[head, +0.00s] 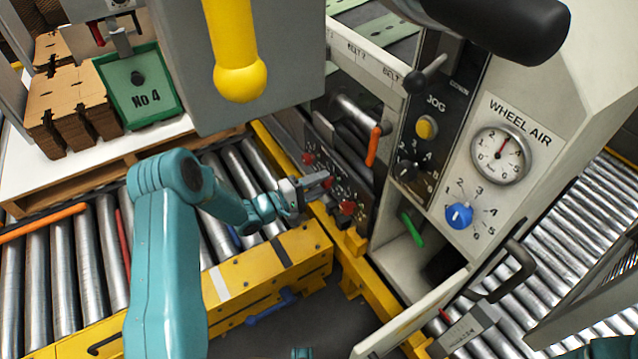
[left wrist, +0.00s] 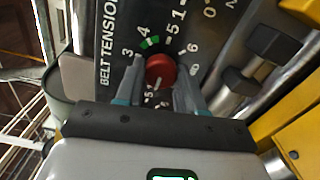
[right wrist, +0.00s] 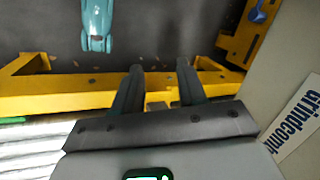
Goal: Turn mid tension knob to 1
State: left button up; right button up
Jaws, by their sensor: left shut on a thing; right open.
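A red knob (left wrist: 160,70) on the dark belt tension panel (left wrist: 110,20) sits between my left gripper's fingers (left wrist: 157,88) in the left wrist view. The fingers are shut on it, one on each side. A pale mark on the knob points down and slightly left; numbers and a green arc surround it. In the head view my left gripper (head: 318,182) is at the middle red knob (head: 328,182), between an upper red knob (head: 308,158) and a lower one (head: 347,207). My right gripper (right wrist: 158,80) is open and empty above a yellow beam (right wrist: 70,88).
A yellow conveyor frame (head: 270,265) with rollers runs below my left arm. A wheel air gauge (head: 500,155) and blue knob (head: 459,216) are on the grey cabinet right of the panel. An orange-handled lever (head: 374,146) stands above the knobs.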

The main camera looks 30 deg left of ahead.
pick_arm(q)
jog(key=o, duration=1)
jog(key=shift+o, duration=0.2)
jog(key=p+v, duration=0.2)
jog(key=v, duration=1.4)
jog(key=shift+s+a, duration=0.1)
jog(key=shift+a, duration=0.05)
